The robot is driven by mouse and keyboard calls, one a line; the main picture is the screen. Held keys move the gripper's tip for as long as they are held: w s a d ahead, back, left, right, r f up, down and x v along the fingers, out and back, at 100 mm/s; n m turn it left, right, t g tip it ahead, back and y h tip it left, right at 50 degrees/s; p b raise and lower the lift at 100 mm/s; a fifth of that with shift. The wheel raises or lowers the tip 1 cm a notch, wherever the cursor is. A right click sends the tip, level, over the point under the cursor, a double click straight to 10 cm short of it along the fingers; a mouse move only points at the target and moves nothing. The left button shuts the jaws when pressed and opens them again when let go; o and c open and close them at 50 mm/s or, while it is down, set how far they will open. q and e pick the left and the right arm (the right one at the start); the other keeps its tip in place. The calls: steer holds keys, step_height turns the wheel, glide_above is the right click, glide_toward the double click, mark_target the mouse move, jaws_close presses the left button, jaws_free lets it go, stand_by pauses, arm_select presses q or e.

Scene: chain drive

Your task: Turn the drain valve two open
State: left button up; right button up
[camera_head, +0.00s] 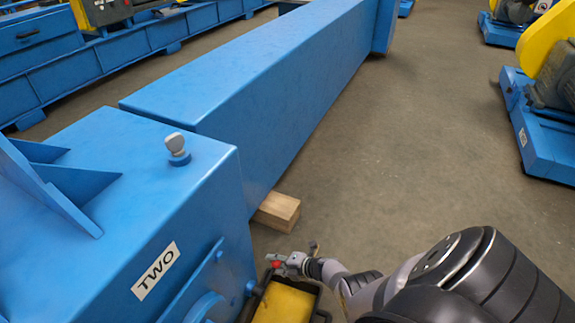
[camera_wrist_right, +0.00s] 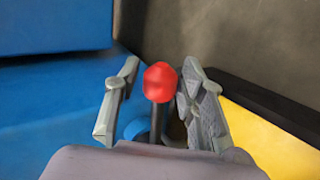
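The drain valve handle ends in a red knob (camera_wrist_right: 160,82) on a dark stem, with a round blue part (camera_wrist_right: 134,128) at its foot. In the head view the red knob (camera_head: 276,264) shows small, low beside the blue housing labelled TWO (camera_head: 156,270). My right gripper (camera_head: 295,259) is there beside the housing. In the right wrist view my right gripper (camera_wrist_right: 160,76) is open, with one finger on each side of the knob. The right finger is very close to the knob; I cannot tell if it touches. A gap shows at the left finger. My left gripper is not in view.
A black-rimmed container with yellow inside (camera_head: 285,303) stands below the valve, close to my right gripper. A wooden block (camera_head: 278,211) lies under the long blue beam (camera_head: 262,85). Open concrete floor (camera_head: 400,150) lies to the right, with blue and yellow machines beyond.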

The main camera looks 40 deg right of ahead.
steer(key=shift+s+d+r, duration=0.15)
steer(key=shift+s+d, duration=0.05)
steer(key=shift+s, duration=0.35)
steer(key=shift+s+r, duration=0.5)
steer(key=shift+s, duration=0.05)
steer(key=v, duration=0.9)
steer(key=shift+d, duration=0.1)
